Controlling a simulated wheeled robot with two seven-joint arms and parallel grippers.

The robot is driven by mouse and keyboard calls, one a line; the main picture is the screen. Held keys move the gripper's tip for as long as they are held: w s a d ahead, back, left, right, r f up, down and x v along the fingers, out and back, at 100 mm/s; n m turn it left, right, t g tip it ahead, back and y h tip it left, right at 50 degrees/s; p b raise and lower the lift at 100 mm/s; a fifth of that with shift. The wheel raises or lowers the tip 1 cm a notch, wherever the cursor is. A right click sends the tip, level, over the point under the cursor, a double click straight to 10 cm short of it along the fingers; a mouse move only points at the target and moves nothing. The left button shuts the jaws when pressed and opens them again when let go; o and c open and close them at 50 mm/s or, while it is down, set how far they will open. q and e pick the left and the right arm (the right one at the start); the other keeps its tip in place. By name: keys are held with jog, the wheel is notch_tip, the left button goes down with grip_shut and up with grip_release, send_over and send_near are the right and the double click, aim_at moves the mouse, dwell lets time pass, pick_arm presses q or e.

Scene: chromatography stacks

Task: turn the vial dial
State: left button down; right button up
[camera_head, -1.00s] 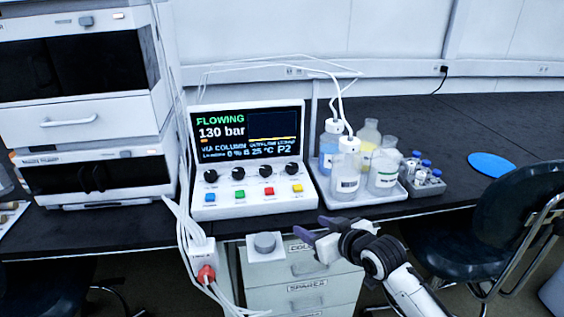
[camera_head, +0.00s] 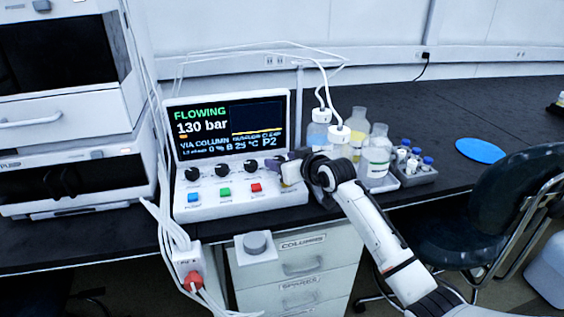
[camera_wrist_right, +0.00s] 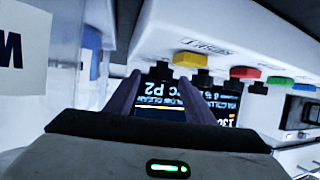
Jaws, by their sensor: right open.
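The white instrument panel (camera_head: 235,203) has a lit screen (camera_head: 225,128) reading FLOWING, 130 bar and P2. A row of black dials sits below it, including the left one (camera_head: 192,173), the second (camera_head: 221,170) and the third (camera_head: 250,166). The rightmost dial (camera_wrist_right: 160,71) shows in the wrist view between my fingertips. Labels are too small to tell which is the vial dial. My right gripper (camera_head: 281,160) is open at the panel's right end, largely hiding that dial in the head view. It also shows in the wrist view (camera_wrist_right: 159,80). Contact cannot be told. My left gripper is not in view.
Blue (camera_head: 194,197), green (camera_head: 225,192) and red (camera_head: 256,187) buttons lie below the dials; a yellow button (camera_wrist_right: 193,60) is near my fingers. Bottles (camera_head: 376,160) and a vial rack (camera_head: 416,172) stand right of the panel. A grey knob (camera_head: 255,243) juts out below the bench edge.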

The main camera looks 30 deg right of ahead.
jog(key=shift+w+f, duration=0.1)
jog(key=shift+w, duration=0.2)
